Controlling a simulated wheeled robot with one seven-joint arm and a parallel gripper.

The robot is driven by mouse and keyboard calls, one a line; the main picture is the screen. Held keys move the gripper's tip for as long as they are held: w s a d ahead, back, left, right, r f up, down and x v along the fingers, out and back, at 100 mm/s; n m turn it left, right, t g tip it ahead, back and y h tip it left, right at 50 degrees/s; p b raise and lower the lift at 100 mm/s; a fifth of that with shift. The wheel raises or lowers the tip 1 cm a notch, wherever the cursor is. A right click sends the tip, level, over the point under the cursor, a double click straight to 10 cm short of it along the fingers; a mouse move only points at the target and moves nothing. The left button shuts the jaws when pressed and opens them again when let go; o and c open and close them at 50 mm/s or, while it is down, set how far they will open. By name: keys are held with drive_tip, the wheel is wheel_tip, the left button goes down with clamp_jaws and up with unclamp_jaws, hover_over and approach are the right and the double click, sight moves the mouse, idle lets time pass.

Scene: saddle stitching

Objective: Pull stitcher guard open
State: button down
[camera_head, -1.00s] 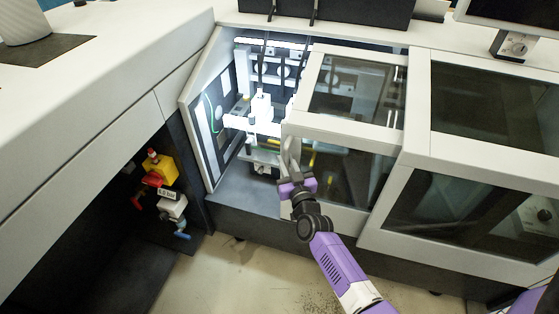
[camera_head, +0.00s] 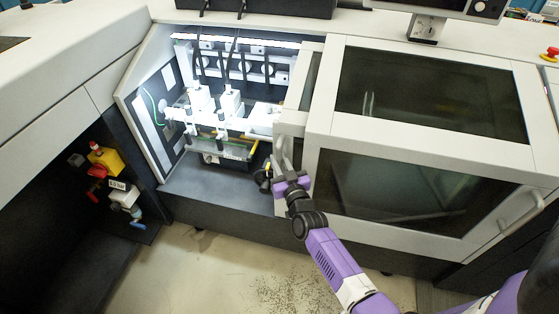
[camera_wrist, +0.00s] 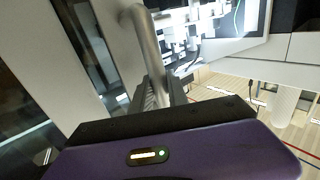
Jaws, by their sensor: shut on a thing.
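The stitcher guard (camera_head: 291,122) is a white-framed sliding cover with dark windows. It stands slid to the right, partly behind or under the neighbouring guard, so only its left strip shows in the head view. Its grey tubular handle (camera_head: 279,150) is on its left front edge; the handle also shows in the wrist view (camera_wrist: 146,42). My gripper (camera_head: 283,172) is shut on the handle, with the fingers around the bar in the wrist view. The lit stitcher interior (camera_head: 225,100) is exposed to the left of the guard.
A second guard with dark windows (camera_head: 429,95) fills the right side. A yellow and red valve unit (camera_head: 105,160) sits in the dark recess at the left. A monitor (camera_head: 440,12) stands at the back. The floor (camera_head: 215,270) in front is clear.

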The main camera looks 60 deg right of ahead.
drive_tip(key=shift+s+f, duration=0.1)
drive_tip(key=shift+s, duration=0.1)
drive_tip(key=c, duration=1.3)
unclamp_jaws()
drive_tip(key=v, duration=0.7)
drive_tip(key=shift+s+a, duration=0.25)
